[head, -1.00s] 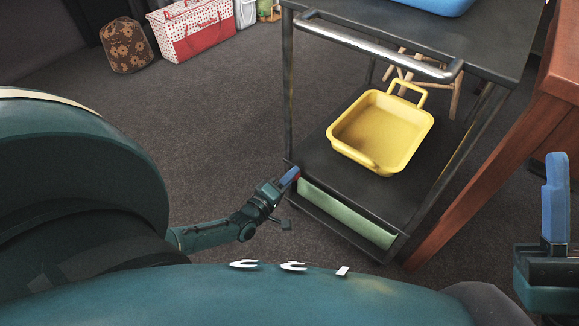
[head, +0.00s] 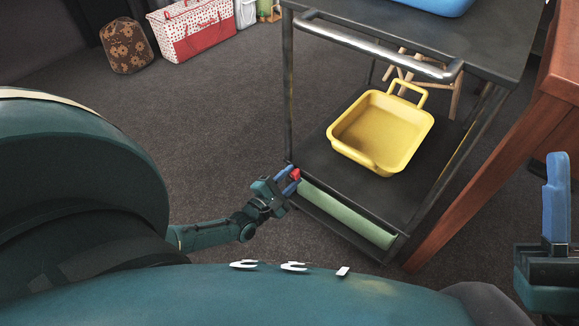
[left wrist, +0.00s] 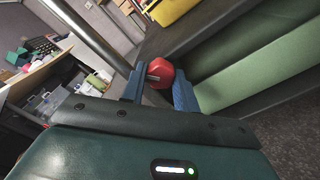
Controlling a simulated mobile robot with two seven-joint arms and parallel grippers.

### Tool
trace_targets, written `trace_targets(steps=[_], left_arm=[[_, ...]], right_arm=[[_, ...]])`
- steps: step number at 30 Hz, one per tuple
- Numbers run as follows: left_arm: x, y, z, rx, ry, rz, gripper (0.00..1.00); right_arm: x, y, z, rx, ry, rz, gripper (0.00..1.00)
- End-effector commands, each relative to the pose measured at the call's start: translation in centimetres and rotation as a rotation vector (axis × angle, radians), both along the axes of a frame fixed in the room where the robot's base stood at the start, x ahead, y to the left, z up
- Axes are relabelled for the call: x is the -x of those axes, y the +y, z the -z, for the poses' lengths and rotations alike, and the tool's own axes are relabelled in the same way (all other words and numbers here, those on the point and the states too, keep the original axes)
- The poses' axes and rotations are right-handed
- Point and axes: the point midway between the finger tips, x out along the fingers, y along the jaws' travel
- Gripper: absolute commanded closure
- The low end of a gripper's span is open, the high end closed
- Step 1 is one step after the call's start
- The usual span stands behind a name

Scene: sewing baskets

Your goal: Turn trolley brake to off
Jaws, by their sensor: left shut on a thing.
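The black trolley (head: 289,90) stands in front of me, its lower corner beside my left gripper.
A yellow tray (head: 345,128) sits on the trolley's lower shelf, above a green panel (head: 345,214). A metal push handle (head: 375,47) runs across the top. A reddish wooden table (head: 500,150) stands close on the right. Carpet to the left is clear, with bags (head: 190,35) farther back.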

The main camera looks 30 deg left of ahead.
Motion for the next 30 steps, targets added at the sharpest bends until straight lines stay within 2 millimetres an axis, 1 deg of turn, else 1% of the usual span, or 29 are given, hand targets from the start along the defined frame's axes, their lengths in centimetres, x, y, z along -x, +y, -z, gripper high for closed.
trace_targets(steps=[18,24,30], left_arm=[[0.01,-0.09,0.07,0.576,0.045,0.000,0.93],[0.00,-0.12,0.07,0.726,0.058,0.000,0.93],[0.00,-0.13,0.07,0.830,0.066,0.000,0.93]], right_arm=[[0.01,0.01,-0.02,0.000,-0.001,0.000,0.64],[0.01,0.01,-0.02,0.000,-0.001,0.000,0.64],[0.01,0.01,-0.02,0.000,-0.001,0.000,0.64]])
